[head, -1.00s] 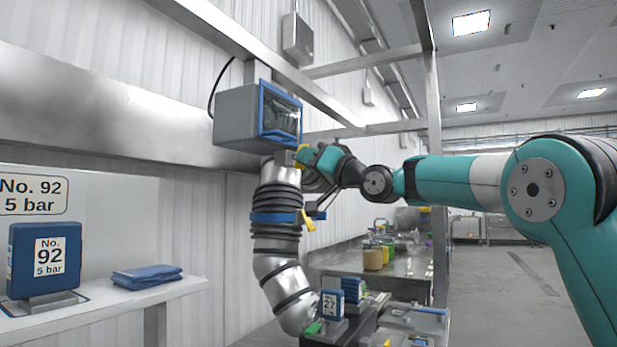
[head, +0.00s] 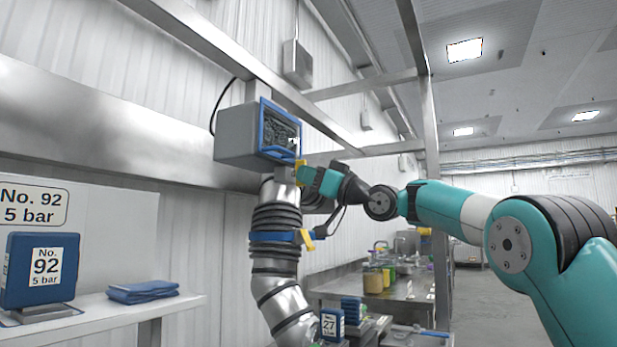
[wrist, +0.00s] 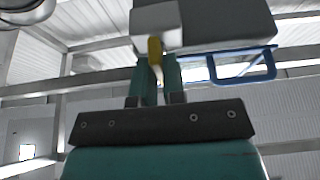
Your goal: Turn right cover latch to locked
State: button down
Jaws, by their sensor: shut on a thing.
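A grey box with a blue-framed cover (head: 279,130) is mounted above a metal pipe column. A small yellow latch (head: 300,165) is at the cover's lower right edge. My gripper (head: 305,174) is at this latch, reaching in from the right. In the wrist view, the two teal fingers of my gripper (wrist: 158,78) are shut on the yellow latch (wrist: 155,50), under the grey box (wrist: 215,25). The blue cover frame (wrist: 243,67) sticks out to the right there. The fingers hide part of the latch, and its exact turn is hard to tell.
Below the box, the ribbed metal pipe (head: 276,218) carries a blue clamp with a yellow lever (head: 307,239). A shelf (head: 100,315) with a blue No. 92 block (head: 40,268) and a folded blue cloth (head: 142,291) is at left. A steel frame post (head: 432,220) stands behind my arm.

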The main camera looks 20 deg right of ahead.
jog(key=c, duration=1.2)
grip_release()
jog(key=b+v, duration=0.6)
jog(key=v, duration=1.1)
jog(key=shift+d, duration=0.2)
